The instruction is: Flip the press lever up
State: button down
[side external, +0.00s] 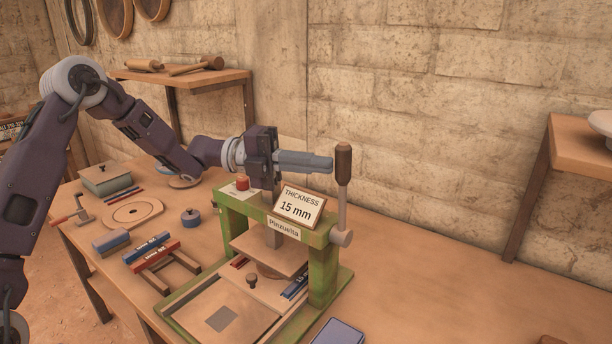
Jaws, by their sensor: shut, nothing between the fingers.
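The green press (322,262) stands on the wooden table, with a sign reading "THICKNESS 15 mm" (299,205) on top. Its lever (342,190) is at the right end of the top beam. The lever points up, with a dark brown handle (343,163) on a grey rod and a round pivot (342,237) at its base. My gripper (328,164) is shut and level, above the press top. Its fingertips are just left of the brown handle. I cannot tell whether they touch it.
A red knob (242,183) sits on the press top at left. A shelf (575,140) juts from the wall at right. The table right of the press is mostly clear.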

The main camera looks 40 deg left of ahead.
jog(key=shift+w+d+r, duration=0.1)
jog(key=shift+w+r, duration=0.15)
jog(key=shift+w, duration=0.6)
jog(key=s+d+v, duration=0.1)
jog(key=s+v, duration=0.2)
jog(key=v, duration=1)
jog(key=shift+r, duration=0.1)
